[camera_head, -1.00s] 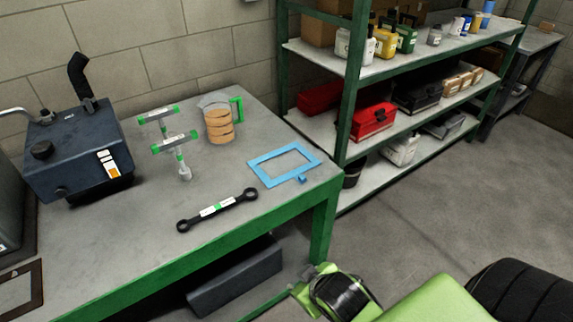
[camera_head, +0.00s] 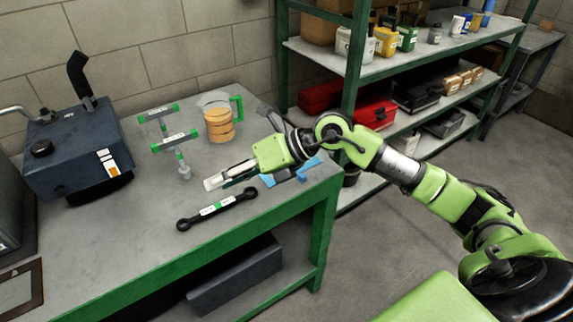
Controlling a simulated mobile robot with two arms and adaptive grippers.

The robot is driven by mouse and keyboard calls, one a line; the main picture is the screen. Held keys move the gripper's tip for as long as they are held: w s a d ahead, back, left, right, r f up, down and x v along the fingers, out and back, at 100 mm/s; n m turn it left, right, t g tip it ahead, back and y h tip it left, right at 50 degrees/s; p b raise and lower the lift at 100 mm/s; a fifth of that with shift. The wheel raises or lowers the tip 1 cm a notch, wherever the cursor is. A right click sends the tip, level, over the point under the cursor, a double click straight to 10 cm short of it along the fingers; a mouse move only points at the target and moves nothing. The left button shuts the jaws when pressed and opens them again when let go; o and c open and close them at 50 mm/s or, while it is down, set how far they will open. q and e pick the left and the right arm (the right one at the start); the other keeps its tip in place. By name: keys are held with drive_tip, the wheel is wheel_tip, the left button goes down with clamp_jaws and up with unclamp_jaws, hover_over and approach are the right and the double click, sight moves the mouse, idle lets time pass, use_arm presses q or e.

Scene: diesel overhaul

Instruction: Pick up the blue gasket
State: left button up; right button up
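The blue gasket (camera_head: 268,181) lies flat near the right end of the grey workbench (camera_head: 120,235). It is a thin rectangular frame, and most of it is hidden behind my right gripper and wrist; blue parts show below and to the right of them. My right gripper (camera_head: 214,183) reaches in from the right above the bench, with its fingers pointing left past the gasket. I see no gasket between the fingers, but their opening is too small to judge. My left gripper is not in view.
A black wrench (camera_head: 217,209) lies just in front of the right gripper. A dark blue engine unit (camera_head: 75,150) is at the left. A green-framed shelf (camera_head: 345,120) stands right of the bench.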

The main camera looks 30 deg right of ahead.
drive_tip(key=w+d+f+h, duration=0.25)
drive_tip(key=d+h, duration=0.35)
drive_tip(key=d, duration=0.8)
drive_tip(key=m+g+h, duration=0.1)
drive_tip(key=m+h, duration=0.1)
drive_tip(key=h, duration=0.2)
approach(303, 176)
drive_tip(key=p+x, duration=0.2)
drive_tip(key=shift+w+a+f, duration=0.15)
drive_tip(key=shift+w+f, duration=0.15)
drive_tip(key=p+x, duration=0.2)
drive_tip(key=x, duration=0.3)
drive_tip(key=shift+f, duration=0.15)
drive_tip(key=shift+w+f, duration=0.1)
drive_tip(key=shift+f, duration=0.1)
clamp_jaws()
